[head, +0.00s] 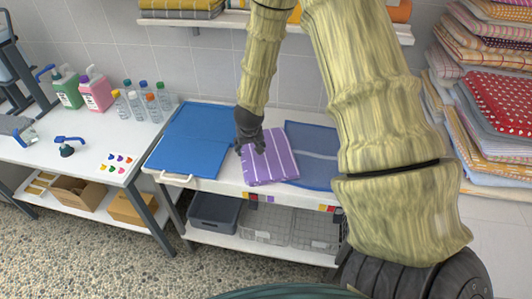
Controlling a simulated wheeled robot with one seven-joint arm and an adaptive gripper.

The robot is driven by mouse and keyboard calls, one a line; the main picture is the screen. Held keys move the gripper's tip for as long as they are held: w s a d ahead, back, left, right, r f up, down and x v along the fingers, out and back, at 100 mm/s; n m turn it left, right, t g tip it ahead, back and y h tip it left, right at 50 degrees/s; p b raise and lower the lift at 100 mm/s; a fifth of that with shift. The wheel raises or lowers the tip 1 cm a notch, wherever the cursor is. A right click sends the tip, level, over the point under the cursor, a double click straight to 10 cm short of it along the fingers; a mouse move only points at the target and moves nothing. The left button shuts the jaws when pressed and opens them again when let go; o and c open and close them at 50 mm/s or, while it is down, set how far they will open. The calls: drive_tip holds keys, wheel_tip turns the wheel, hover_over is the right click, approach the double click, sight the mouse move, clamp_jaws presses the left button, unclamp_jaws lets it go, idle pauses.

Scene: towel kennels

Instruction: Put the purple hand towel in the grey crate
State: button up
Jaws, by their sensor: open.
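The purple hand towel (272,165) has pale stripes and lies flat on the white table top in the head view. It sits between a blue mat and a darker blue mat. My gripper (252,148) is open at the towel's upper left part and covers that corner. I cannot tell whether the fingers touch the cloth. The grey crate (211,216) stands on the lower shelf under the table, at its left end. Its inside shows little from here.
Grey wire baskets (265,226) stand right of the crate on the lower shelf. A blue mat (190,140) covers the table's left part, and a darker blue mat (312,150) lies right. Stacked towels (495,110) stand far right. A side table (95,140) holds bottles.

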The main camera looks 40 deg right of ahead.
sight(249, 154)
drive_tip(key=shift+w+x, duration=0.2)
drive_tip(key=shift+x, duration=0.9)
drive_tip(key=shift+s+p, duration=0.15)
drive_tip(key=shift+p, duration=0.15)
drive_tip(key=shift+p+x, duration=1)
drive_tip(key=shift+x, duration=1.6)
clamp_jaws()
drive_tip(key=shift+r, duration=0.1)
